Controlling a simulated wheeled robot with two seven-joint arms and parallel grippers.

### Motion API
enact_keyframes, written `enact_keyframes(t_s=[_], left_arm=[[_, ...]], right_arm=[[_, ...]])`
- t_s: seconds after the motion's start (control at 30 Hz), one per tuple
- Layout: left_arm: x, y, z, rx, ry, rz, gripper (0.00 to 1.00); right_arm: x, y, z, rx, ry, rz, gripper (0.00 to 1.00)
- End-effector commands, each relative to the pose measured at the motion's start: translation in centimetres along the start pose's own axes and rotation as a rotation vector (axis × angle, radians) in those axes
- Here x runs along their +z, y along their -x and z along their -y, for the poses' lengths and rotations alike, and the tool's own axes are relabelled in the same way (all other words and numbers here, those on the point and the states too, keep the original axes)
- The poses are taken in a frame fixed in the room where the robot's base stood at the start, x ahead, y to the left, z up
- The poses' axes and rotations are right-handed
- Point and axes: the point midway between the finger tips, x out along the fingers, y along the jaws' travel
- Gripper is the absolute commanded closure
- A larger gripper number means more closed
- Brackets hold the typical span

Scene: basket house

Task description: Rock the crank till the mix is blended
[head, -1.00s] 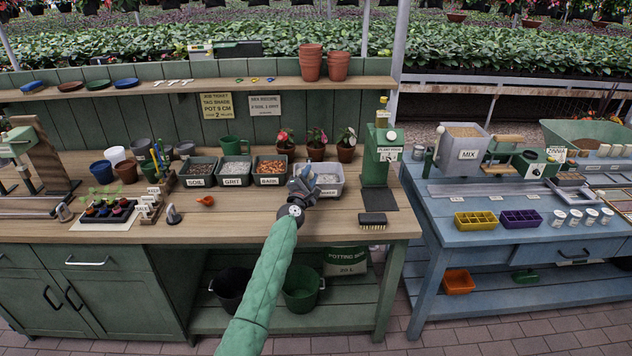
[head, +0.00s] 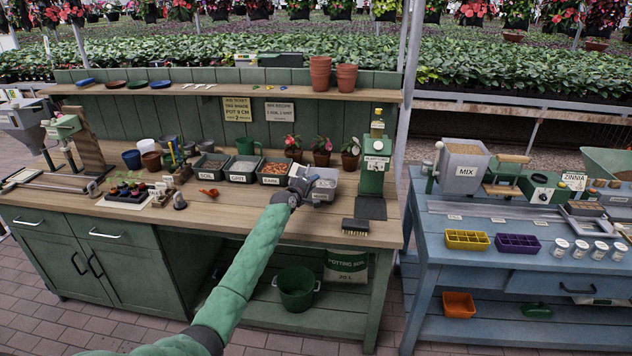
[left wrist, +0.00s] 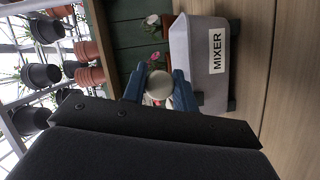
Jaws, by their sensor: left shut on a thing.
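The mixer (head: 326,182) is a light grey box on the green bench, at the right end of the row of bins. Its MIXER label shows in the left wrist view, where the box (left wrist: 204,90) stands beside my fingers. My left gripper (head: 299,186) is at the mixer's left front side. In the left wrist view its two blue fingers (left wrist: 157,88) are closed around a round pale knob (left wrist: 159,84), which seems to be the crank's handle. The rest of the crank and the mix inside are hidden. My right gripper is out of view.
Bins of soil (head: 208,168), grit (head: 243,170) and bark (head: 275,173) stand left of the mixer. A green dispenser (head: 375,165) stands to the right, with a brush (head: 355,227) in front. Pots with plants (head: 322,152) are behind. The front wooden bench strip is mostly clear.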

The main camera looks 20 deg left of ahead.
Motion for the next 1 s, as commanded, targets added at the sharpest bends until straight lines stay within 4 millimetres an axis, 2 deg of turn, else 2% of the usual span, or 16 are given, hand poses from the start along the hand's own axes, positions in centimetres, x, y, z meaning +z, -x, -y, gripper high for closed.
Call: enact_keyframes(t_s=[0.3, 0.8, 0.83, 0.9, 1.0], left_arm=[[0.5, -0.2, 0.6, -0.044, -0.097, 0.002, 1.0], [0.6, -0.2, 0.7, -0.05, -0.113, 0.001, 1.0], [0.6, -0.2, 0.7, -0.05, -0.113, 0.001, 0.68], [0.6, -0.2, 0.7, -0.05, -0.113, 0.001, 0.54], [0.6, -0.2, 0.6, -0.049, -0.113, 0.001, 0.52]], right_arm=[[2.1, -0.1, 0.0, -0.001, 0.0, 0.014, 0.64], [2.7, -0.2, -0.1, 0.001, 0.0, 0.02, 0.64], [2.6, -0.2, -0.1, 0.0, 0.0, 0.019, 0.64], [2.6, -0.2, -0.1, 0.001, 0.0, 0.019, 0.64], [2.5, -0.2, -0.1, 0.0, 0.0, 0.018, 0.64]])
